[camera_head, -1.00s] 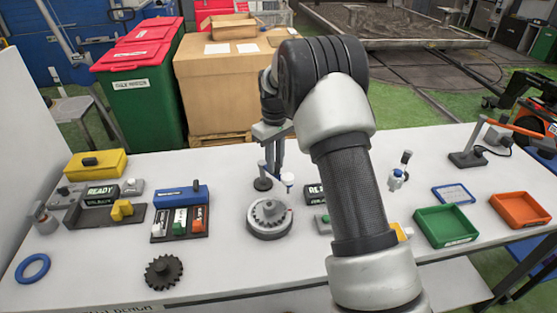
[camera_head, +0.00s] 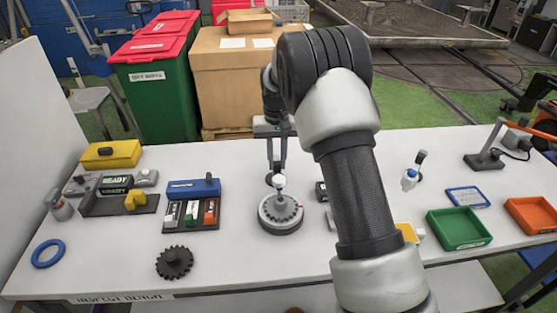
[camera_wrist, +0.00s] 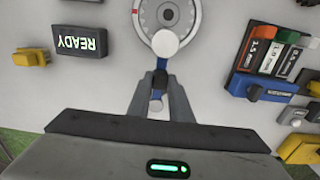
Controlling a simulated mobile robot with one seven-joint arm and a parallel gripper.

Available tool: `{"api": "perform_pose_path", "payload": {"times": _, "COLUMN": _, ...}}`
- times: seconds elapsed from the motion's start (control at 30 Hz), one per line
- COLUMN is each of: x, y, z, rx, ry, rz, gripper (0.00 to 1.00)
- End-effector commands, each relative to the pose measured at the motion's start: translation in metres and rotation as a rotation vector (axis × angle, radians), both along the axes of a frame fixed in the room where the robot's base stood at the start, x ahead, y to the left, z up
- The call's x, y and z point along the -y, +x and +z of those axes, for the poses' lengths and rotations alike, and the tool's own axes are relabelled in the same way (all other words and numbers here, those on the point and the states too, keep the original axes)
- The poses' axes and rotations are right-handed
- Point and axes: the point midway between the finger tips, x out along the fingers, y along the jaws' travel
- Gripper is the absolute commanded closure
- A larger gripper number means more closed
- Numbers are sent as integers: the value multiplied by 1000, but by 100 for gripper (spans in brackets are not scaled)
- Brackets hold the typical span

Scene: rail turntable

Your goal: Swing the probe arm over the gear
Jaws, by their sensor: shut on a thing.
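The probe arm is a thin blue bar with a white round tip (camera_head: 279,181). It points from its post towards the front of the table. My gripper (camera_head: 276,170) is shut on the bar, just behind the tip. In the wrist view the fingers (camera_wrist: 160,78) pinch the blue bar, and the white tip (camera_wrist: 166,44) overlaps the near rim of the round turntable (camera_wrist: 190,38). In the head view the tip stands in front of the back part of the grey gear (camera_head: 281,208) on its turntable (camera_head: 283,229). The fingers partly hide the post.
A dark loose gear (camera_head: 174,262) and a blue ring (camera_head: 47,254) lie at the front left. A rack with coloured blocks (camera_head: 190,216) stands left of the turntable. Green (camera_head: 458,242) and orange (camera_head: 532,228) trays sit at the right. My arm hides part of the table.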

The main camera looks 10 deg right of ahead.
Motion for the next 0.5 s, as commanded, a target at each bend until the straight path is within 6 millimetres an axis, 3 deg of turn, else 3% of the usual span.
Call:
{"api": "perform_pose_path", "payload": {"times": 0.4, "x": -1, "y": 1, "z": 2, "rx": 4, "ry": 4, "rz": -13, "gripper": 100}}
{"api": "perform_pose_path", "payload": {"times": 0.43, "x": -1, "y": 1, "z": 2, "rx": 4, "ry": 4, "rz": -13, "gripper": 76}}
{"api": "perform_pose_path", "payload": {"times": 0.5, "x": -1, "y": 1, "z": 1, "rx": 4, "ry": 3, "rz": -12, "gripper": 64}}
